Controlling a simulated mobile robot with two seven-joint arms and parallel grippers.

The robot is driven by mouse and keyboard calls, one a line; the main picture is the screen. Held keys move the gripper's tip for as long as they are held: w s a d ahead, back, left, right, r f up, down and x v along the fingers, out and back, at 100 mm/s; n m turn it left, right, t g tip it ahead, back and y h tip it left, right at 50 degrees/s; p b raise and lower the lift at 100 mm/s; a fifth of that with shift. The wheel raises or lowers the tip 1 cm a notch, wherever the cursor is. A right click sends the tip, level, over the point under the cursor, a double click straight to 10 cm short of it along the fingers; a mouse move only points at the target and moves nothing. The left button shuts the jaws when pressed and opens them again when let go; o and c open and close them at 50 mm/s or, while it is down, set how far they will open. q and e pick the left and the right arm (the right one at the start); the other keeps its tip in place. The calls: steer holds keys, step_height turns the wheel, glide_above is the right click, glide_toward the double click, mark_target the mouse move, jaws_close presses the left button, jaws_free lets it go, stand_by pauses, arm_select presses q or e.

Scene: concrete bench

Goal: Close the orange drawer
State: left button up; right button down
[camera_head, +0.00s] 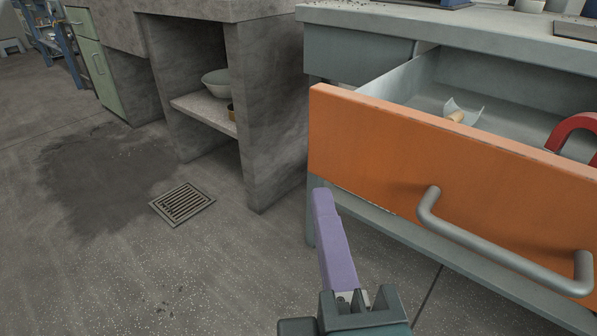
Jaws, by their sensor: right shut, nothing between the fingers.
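The orange drawer (380,148) stands pulled out of the grey cabinet at the right, so I see into it from above. Its grey bar handle (490,247) is on the orange front. Inside lie a small scoop-like item with a wooden handle (456,115) and a red curved object (573,130), cut off by the picture's edge. My right gripper (323,192) comes up from the bottom edge, its purple fingers shut and empty. Its tip is just below the left lower corner of the drawer front; I cannot tell whether they touch. My left gripper is not in view.
The grey benchtop (430,22) lies above the drawer. At the left, a concrete bench has an open shelf (205,113) with a bowl (216,82). A floor drain (182,203) and a dark stain lie on open floor.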

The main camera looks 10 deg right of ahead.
mark_target(338, 152)
steer(key=w, duration=0.1)
steer(key=w+d, duration=0.1)
steer(key=w, duration=0.1)
steer(key=w+d, duration=0.1)
steer(key=w, duration=0.1)
steer(key=shift+d, duration=0.25)
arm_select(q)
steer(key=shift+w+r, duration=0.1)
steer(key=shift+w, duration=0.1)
arm_select(e)
steer(key=shift+w+d, duration=0.35)
steer(key=shift+d, duration=0.1)
